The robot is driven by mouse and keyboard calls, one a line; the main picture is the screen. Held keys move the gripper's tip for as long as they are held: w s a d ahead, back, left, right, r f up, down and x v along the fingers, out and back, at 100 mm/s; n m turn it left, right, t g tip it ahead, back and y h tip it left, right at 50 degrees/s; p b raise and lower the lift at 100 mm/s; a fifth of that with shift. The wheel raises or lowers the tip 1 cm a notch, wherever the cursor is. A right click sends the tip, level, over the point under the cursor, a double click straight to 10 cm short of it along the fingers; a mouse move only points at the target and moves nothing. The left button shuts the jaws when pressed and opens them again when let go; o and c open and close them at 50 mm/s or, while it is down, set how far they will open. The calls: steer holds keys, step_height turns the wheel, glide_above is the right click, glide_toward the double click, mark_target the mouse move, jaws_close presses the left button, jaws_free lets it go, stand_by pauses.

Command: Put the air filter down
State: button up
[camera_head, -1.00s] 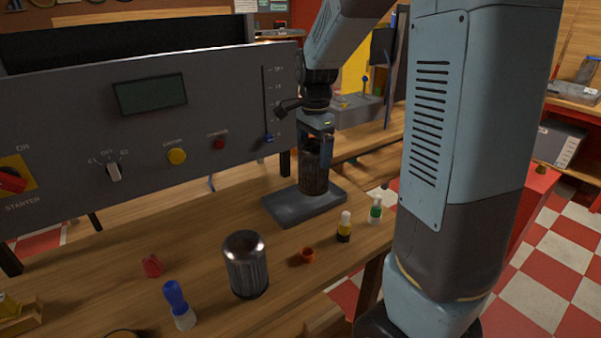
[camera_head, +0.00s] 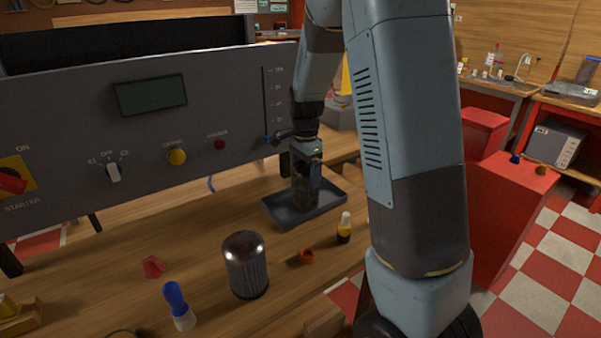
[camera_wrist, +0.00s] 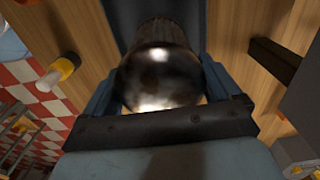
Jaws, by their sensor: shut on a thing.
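The air filter (camera_head: 304,193) is a dark, dirty-looking cylinder. It stands upright within the outline of a grey shallow tray (camera_head: 277,211) on the wooden bench; I cannot tell whether its bottom touches the tray floor. My gripper (camera_head: 306,163) is above it, pointing down, shut on its upper part. In the wrist view the filter's shiny rounded top (camera_wrist: 160,78) sits between the two blue fingers. A second, cleaner metal cylinder (camera_head: 245,265) with a domed top stands upright on the bench nearer the camera.
Near the tray are a yellow-and-black bottle (camera_head: 344,228) and an orange ring (camera_head: 307,256). A blue-handled brush-like item (camera_head: 178,305) and a red piece (camera_head: 153,267) lie left. A grey control panel (camera_head: 140,125) stands behind on the left.

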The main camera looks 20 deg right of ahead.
steer(key=o, duration=0.7)
step_height(320, 180, up, 12)
steer(key=shift+s+r, duration=0.1)
steer(key=s+r+n+t, duration=0.2)
steer(key=s+n, duration=0.2)
steer(key=s, duration=0.5)
steer(key=s+r+n+t, duration=0.1)
steer(key=s+r+n, duration=0.2)
steer(key=s, duration=0.6)
steer(key=s+r+n+t, duration=0.2)
steer(key=s+r+n, duration=0.1)
steer(key=s+n, duration=0.4)
steer(key=shift+s+d+t, duration=0.15)
steer(key=shift+s, duration=0.5)
steer(key=shift+s+d+t, duration=0.1)
steer(key=shift+s+t, duration=0.05)
steer(key=shift+s, duration=0.45)
